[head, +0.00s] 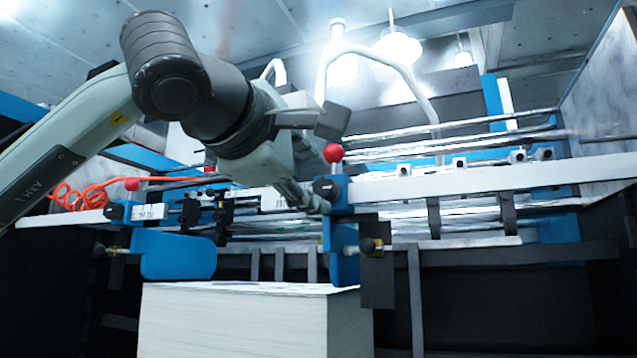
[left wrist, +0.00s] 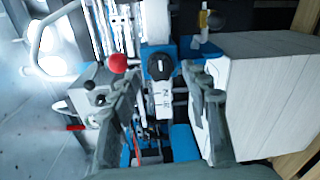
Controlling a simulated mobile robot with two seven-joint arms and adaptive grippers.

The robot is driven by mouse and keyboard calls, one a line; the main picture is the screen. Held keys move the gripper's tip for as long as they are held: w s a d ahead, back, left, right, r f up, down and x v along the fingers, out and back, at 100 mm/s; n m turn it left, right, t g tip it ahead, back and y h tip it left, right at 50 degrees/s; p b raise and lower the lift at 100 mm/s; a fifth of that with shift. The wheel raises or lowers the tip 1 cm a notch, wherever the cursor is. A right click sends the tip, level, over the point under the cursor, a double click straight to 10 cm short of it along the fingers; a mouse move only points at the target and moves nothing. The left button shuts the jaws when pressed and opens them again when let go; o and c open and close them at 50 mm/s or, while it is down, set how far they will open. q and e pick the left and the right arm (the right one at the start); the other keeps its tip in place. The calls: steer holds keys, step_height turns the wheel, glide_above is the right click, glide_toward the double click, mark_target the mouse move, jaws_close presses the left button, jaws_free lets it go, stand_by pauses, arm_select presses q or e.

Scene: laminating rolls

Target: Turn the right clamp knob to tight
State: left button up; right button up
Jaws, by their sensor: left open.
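The right clamp is a blue block (head: 343,238) on the white crossbar, topped by a red ball (head: 333,152). Its black clamp knob (head: 324,188) is partly covered by my left gripper (head: 312,200) in the head view. In the left wrist view the knob (left wrist: 160,66) shows on the blue block, just ahead of the fingertips and between their lines. My left gripper (left wrist: 168,80) is open, one finger on each side, with no visible grip on the knob. Whether a finger touches it I cannot tell. My right gripper is not in view.
The left clamp (head: 178,257) has its own red ball (head: 132,184). A lower black knob (head: 368,245) sticks out beside the right clamp. A tall white paper stack (head: 235,320) stands below. The white crossbar (head: 470,180) and metal rods run behind; an orange coiled hose (head: 75,197) lies left.

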arm_select(q)
steer(key=v, duration=0.9)
steer(key=shift+s+a, duration=0.2)
steer(key=shift+s, duration=0.1)
